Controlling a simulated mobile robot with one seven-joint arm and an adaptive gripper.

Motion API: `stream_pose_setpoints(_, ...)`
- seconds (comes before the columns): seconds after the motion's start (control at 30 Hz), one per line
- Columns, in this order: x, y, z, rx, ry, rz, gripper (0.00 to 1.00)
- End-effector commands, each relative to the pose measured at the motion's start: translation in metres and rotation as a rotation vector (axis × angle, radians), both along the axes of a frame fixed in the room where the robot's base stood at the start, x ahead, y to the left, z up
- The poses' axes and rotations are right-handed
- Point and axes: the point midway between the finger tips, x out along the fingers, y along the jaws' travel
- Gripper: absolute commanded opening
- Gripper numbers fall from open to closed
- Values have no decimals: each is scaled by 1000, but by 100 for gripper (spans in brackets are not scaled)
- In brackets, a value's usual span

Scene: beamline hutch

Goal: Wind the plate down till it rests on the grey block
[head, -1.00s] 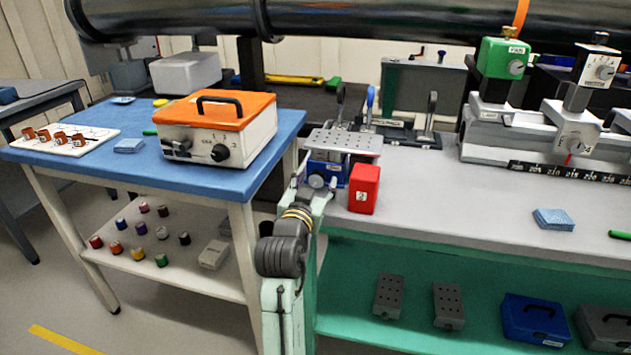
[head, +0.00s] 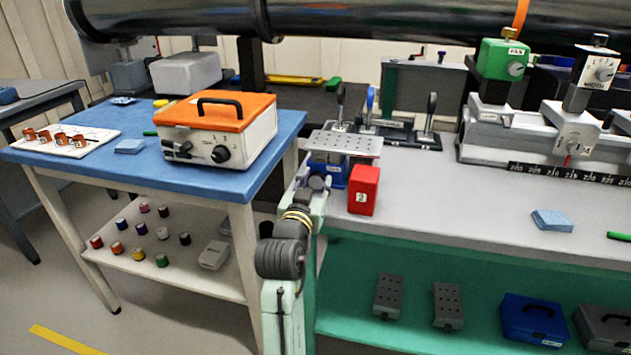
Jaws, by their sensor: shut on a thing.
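The perforated silver plate (head: 346,144) sits level on top of a blue lab jack (head: 330,172) at the left end of the grey bench. My gripper (head: 318,183) is at the front of the jack, below the plate's left front edge. It is shut on the jack's knob, which the fingers mostly hide. A small grey shape shows under the plate's front edge, but I cannot tell whether it is the grey block or whether the plate touches it.
A red block (head: 363,190) marked 2 stands just right of the jack. Upright-handled clamps (head: 430,120) stand behind the plate. An orange-topped box (head: 218,128) sits on the blue table to the left.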

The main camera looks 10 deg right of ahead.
Motion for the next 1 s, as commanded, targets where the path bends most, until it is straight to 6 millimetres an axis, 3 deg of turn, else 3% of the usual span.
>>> stream_pose_setpoints(0.2,0,0,1,-151,85,0,5)
stream_pose_setpoints(0.5,0,0,0,-163,89,0,5)
stream_pose_setpoints(0.53,0,0,0,-162,89,0,35)
stream_pose_setpoints(0.8,0,0,0,-161,89,0,53)
stream_pose_setpoints(1.0,0,0,0,-161,89,0,53)
